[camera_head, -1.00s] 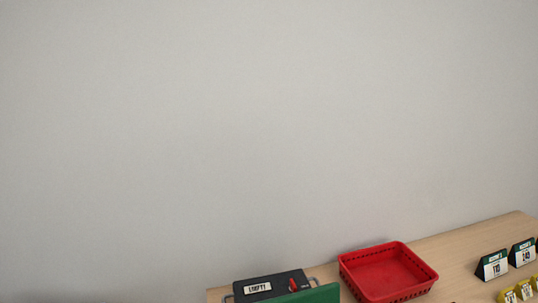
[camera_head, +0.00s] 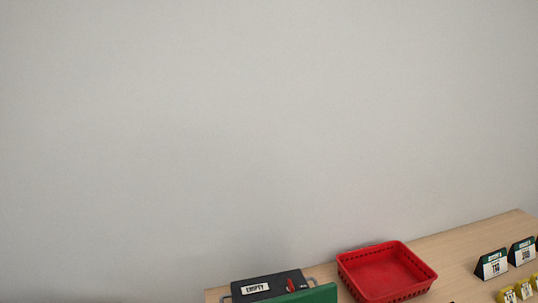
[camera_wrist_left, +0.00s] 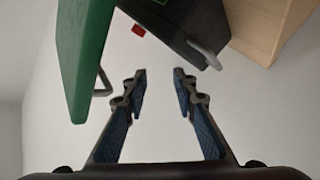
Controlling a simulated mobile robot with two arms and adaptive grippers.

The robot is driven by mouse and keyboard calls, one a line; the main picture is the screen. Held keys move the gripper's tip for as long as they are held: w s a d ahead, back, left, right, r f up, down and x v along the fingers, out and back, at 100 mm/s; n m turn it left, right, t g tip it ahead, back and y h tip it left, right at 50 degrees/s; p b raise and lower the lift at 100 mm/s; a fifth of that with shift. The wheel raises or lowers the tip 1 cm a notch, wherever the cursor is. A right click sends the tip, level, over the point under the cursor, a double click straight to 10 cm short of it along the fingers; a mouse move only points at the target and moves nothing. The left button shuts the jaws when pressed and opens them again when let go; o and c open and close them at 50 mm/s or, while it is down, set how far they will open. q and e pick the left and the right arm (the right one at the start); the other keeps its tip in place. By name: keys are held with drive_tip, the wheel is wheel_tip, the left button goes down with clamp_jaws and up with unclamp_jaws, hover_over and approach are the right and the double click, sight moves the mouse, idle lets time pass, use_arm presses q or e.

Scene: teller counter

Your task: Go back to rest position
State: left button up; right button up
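My left gripper (camera_wrist_left: 158,85) shows in the left wrist view with its two fingers apart and nothing between them. Beyond the fingertips are a green panel (camera_wrist_left: 82,50) and a black box (camera_wrist_left: 180,25) with a grey handle. In the head view the same black box (camera_head: 268,284), labelled "EMPTY", stands on the wooden counter (camera_head: 455,240), with the green panel (camera_head: 315,294) in front of it. Neither of my grippers shows in the head view.
A red basket (camera_head: 385,270), empty where visible, sits right of the black box. Black card stands with numbers (camera_head: 492,264) and yellow numbered tags (camera_head: 508,295) are at the far right. A bare wall (camera_head: 250,130) fills the rest of the head view.

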use_arm(q)
drive_tip(key=s+a+f+m+g+y, duration=0.1)
drive_tip(key=s+a+f+g+y, duration=0.15)
drive_tip(key=s, duration=0.85)
drive_tip(key=s+a+f+m+g+y, duration=0.1)
drive_tip(key=s+a+g+y, duration=0.25)
drive_tip(key=s, duration=0.65)
drive_tip(key=s+a+f+m+g+y, duration=0.1)
drive_tip(key=s+a+g+y, duration=0.2)
drive_tip(key=s, duration=0.8)
drive_tip(key=s+f+g, duration=0.3)
drive_tip(key=f, duration=2.5)
drive_tip(key=s+a+f+g, duration=0.1)
drive_tip(key=s+a+f, duration=0.1)
drive_tip(key=s+f, duration=1.2)
drive_tip(key=shift+s+f+m+y, duration=0.3)
drive_tip(key=shift+s+f, duration=0.1)
drive_tip(key=shift+s, duration=0.8)
